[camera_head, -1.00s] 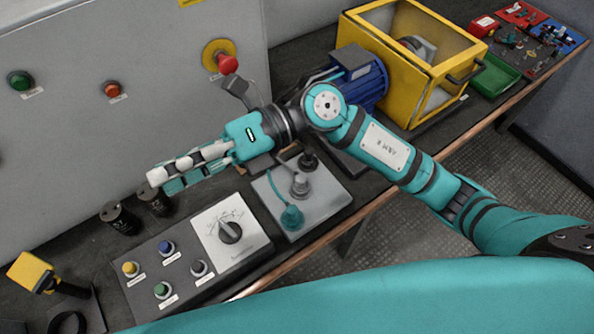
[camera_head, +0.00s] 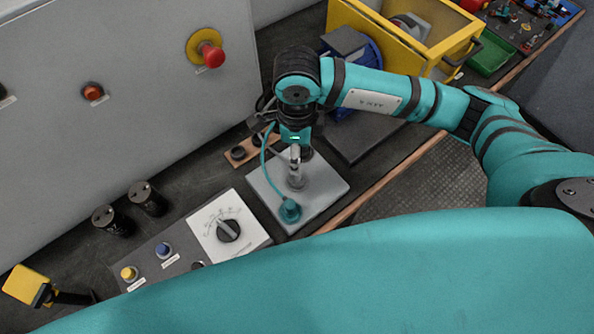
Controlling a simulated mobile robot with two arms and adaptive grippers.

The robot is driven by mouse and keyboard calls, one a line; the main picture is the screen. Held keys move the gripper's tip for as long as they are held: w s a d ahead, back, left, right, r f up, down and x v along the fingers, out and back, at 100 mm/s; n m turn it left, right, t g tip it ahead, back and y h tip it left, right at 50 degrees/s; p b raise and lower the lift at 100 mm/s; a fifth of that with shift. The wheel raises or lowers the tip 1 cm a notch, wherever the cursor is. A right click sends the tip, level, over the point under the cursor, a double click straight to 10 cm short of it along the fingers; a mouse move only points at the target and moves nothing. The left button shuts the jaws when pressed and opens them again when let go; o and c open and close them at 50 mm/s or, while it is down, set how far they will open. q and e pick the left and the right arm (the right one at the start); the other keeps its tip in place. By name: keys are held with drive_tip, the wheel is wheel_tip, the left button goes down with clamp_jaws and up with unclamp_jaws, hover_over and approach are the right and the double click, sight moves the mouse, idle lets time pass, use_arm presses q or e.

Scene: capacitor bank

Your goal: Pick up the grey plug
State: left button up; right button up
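The grey plug (camera_head: 296,181) stands upright on a light grey plate on the bench, behind the teal plug (camera_head: 290,211) with its teal cable. My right gripper (camera_head: 295,158) points straight down directly above the grey plug, its light fingertips at or very near the plug's top. The fingers overlap in this view, so I cannot tell whether they touch the plug or how wide they are. A dark plug (camera_head: 306,153) is partly hidden behind the gripper. My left gripper is not in view.
A dial panel (camera_head: 210,240) with buttons lies left of the plate (camera_head: 325,188). Two black cylinders (camera_head: 147,198) stand near the grey cabinet (camera_head: 110,130). A wooden strip (camera_head: 238,155) with black sockets lies behind. A yellow frame box (camera_head: 400,40) and blue motor stand at the back right.

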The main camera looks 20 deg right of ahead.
hover_over(297, 176)
drive_tip(key=w, duration=0.1)
drive_tip(key=f, duration=0.4)
drive_tip(key=shift+w+d, duration=0.1)
drive_tip(key=shift+d, duration=0.1)
wheel_tip(297, 176, down, 4)
drive_tip(key=shift+f+p, duration=0.15)
drive_tip(key=shift+p, duration=0.85)
drive_tip(key=shift+f, duration=0.5)
clamp_jaws()
